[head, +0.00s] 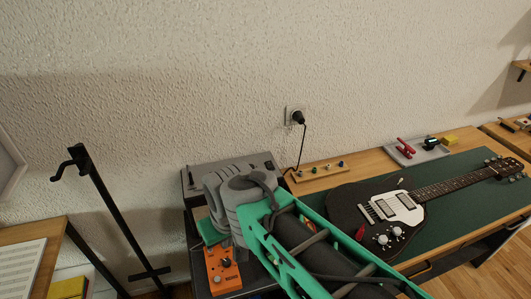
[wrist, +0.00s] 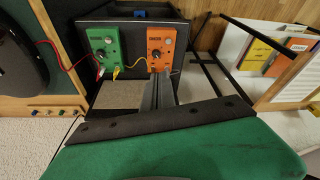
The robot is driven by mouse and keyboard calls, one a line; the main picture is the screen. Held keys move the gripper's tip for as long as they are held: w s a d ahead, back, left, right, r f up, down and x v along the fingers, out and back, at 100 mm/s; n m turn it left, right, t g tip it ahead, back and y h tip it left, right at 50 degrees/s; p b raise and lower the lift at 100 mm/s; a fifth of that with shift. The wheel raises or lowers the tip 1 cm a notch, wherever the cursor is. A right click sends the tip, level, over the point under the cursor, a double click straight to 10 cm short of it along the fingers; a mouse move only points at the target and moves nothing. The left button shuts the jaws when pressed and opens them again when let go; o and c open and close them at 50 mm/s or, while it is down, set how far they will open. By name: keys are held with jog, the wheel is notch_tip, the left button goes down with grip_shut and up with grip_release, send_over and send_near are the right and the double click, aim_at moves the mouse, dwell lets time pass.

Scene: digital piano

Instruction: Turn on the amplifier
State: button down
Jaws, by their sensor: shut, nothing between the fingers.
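The amplifier (head: 205,174) is a grey box against the wall in the head view, with small dark controls at the right of its top. My arm and wrist cover its front and part of its top. In the wrist view, a beige panel (wrist: 120,96) below the pedals looks like its front; I cannot make out its switch or whether it is on. My gripper (wrist: 160,74) is shut and empty, in front of this panel and pointing toward the orange pedal (wrist: 160,46). I cannot tell whether it touches anything. The fingertips are hidden in the head view.
A green pedal (wrist: 105,46) with red and yellow cables stands beside the orange one. An electric guitar (head: 375,215) lies on the green-topped bench to the right. A black stand (head: 115,205) is at left. A plug (head: 298,117) sits in the wall socket.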

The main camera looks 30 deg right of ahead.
jog(key=w+d+r+m, duration=0.2)
jog(key=w+d+r, duration=0.3)
jog(key=w+d, duration=0.55)
jog(key=r+m+h, duration=0.1)
jog(key=r, duration=0.1)
send_over(270, 163)
jog(key=s, duration=0.5)
jog(key=shift+a+t, duration=0.4)
jog(key=shift+a, duration=0.15)
jog(key=p+x, duration=0.1)
jog(key=x, duration=1.3)
jog(key=shift+p, duration=0.35)
jog(key=shift+w+a, duration=0.1)
jog(key=shift+w, duration=0.05)
